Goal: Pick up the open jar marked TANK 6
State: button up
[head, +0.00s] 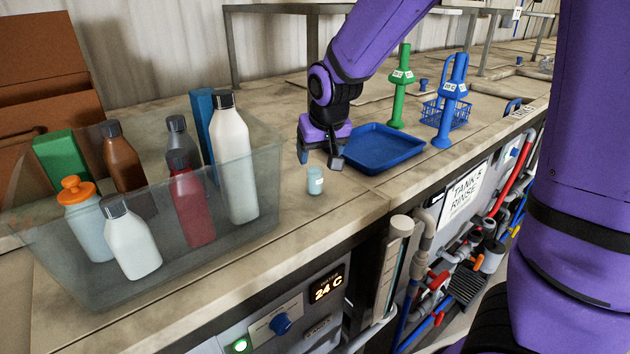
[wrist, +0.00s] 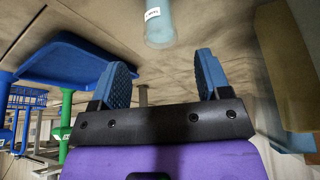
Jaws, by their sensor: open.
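A small pale blue jar with a white label (head: 315,181) stands upright on the counter, in front of my gripper in the head view. The label is too small to read. My gripper (head: 319,158) is open and empty, just behind the jar and low over the counter. In the wrist view the jar (wrist: 158,22) is at the top edge, partly cut off, beyond the two blue fingertips of my gripper (wrist: 165,82). The jar lies apart from both fingers.
A clear bin (head: 190,265) with several bottles stands left of the jar. A blue tray (head: 383,150) lies close on the right, with a green stand (head: 399,90), a blue stand (head: 450,105) and a blue basket farther right. The counter's front edge is near the jar.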

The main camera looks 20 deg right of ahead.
aim_at(314, 177)
jog(key=shift+s+x, duration=0.1)
jog(key=shift+x, duration=2.2)
jog(key=shift+s+x, duration=0.15)
jog(key=shift+x, duration=2.1)
jog(key=c, duration=1.1)
